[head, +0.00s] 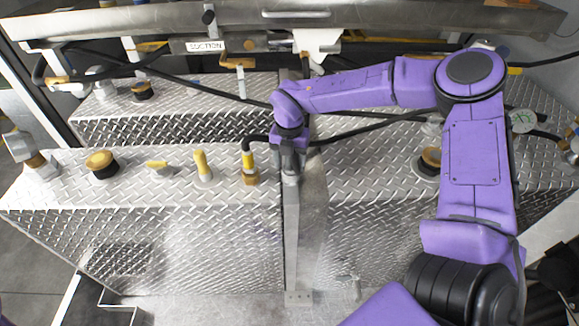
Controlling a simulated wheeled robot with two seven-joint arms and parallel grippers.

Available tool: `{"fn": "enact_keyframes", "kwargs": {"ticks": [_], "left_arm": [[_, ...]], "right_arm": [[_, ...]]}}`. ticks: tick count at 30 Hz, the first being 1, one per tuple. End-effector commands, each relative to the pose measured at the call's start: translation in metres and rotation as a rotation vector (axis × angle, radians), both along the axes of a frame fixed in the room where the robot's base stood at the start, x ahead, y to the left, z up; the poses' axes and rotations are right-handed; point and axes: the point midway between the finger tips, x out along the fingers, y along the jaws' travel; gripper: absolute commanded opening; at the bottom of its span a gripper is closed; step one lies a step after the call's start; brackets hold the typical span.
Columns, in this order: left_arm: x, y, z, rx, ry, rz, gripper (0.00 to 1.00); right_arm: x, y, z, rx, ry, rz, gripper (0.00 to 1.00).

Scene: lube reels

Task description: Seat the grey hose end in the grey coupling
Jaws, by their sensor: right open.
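My right arm comes in from the right, and my right gripper (290,178) points down above the seam between the two diamond-plate boxes. It is small in view and partly hidden by its own wrist; I make out nothing held in it. A black hose with a yellow collar and a brass-coloured end (250,175) stands upright just left of the gripper, apart from it. I cannot pick out the grey hose end or the grey coupling for certain. My left gripper is not in view.
Yellow-topped fittings (201,165) and a yellow-and-black cap (102,163) stand on the left diamond-plate top (130,190). A large grey fitting (35,160) is at the left edge. Black hoses cross behind my gripper. A metal rail with a SUCTION label (206,46) spans the back.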

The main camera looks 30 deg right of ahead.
Motion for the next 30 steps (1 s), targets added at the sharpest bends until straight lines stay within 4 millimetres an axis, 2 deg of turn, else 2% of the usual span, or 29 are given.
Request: {"fn": "enact_keyframes", "kwargs": {"ticks": [7, 8, 13, 14, 23, 26, 30], "left_arm": [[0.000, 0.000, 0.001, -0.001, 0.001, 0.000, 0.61], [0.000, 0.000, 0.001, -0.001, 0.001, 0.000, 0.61], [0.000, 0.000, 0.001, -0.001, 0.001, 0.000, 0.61], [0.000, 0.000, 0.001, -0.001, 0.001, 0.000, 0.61], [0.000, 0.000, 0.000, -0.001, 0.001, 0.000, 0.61], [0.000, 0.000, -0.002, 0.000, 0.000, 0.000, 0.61], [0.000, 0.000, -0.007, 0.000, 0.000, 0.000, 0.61]], "right_arm": [[0.000, 0.000, -0.006, 0.000, -0.001, -0.001, 0.61], [0.000, 0.000, -0.006, -0.001, -0.001, -0.001, 0.57], [0.000, 0.000, -0.006, -0.001, -0.001, 0.000, 0.02], [0.000, 0.000, -0.006, -0.001, -0.001, 0.000, 0.00], [0.001, 0.000, -0.003, 0.000, -0.003, 0.000, 0.00], [0.001, 0.000, 0.005, 0.000, -0.006, 0.000, 0.00], [0.000, 0.001, 0.028, 0.001, -0.007, 0.000, 0.00]]}}
